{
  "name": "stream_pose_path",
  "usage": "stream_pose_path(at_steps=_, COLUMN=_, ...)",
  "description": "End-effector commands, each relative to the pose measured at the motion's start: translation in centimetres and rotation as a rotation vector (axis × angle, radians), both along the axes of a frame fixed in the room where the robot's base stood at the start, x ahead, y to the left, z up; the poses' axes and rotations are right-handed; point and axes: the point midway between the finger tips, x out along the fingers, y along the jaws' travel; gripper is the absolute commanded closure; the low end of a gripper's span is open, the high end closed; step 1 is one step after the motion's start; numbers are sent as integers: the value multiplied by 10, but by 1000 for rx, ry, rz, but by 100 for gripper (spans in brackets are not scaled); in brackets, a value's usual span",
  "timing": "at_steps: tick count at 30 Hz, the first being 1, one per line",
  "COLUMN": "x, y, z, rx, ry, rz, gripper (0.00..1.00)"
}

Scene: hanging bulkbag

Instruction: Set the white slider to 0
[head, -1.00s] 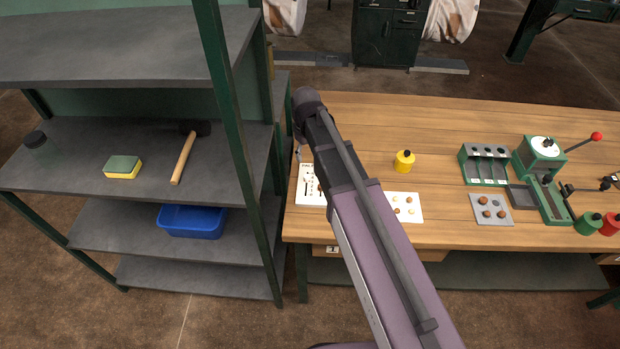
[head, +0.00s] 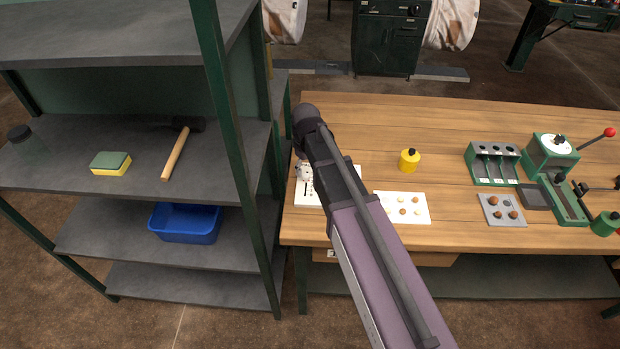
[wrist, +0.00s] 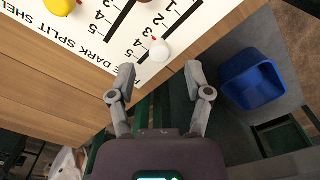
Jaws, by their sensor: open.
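The white slider knob (wrist: 160,50) shows in the wrist view, on a white panel (wrist: 205,12) with black slots and printed digits. It sits toward the gripper-side end of its slot; the exact reading is unclear. A yellow knob (wrist: 60,5) and a brown knob at the top edge belong to other slots. My gripper (wrist: 160,76) is open and empty, its fingertips either side of and just short of the white knob, not visibly touching it. In the head view my arm covers much of the panel (head: 308,192) on the bench's left end.
The wooden bench (head: 450,130) holds a yellow weight-like object (head: 409,160), a white card with round pieces (head: 402,207) and a green press (head: 552,150). A grey shelf unit (head: 100,235) stands close on the left, with a blue bin (head: 185,222).

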Motion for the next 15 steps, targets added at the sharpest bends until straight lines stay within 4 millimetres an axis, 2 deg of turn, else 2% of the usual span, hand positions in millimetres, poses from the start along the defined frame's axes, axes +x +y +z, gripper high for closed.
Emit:
stream_pose_path(at_steps=1, x=0, y=0, z=-8, rx=0, ry=0, rz=0, gripper=35)
stream_pose_path(at_steps=6, x=0, y=0, z=-19, rx=0, ry=0, rz=0, gripper=35)
stream_pose_path(at_steps=15, x=0, y=0, z=-27, rx=0, ry=0, rz=0, gripper=35)
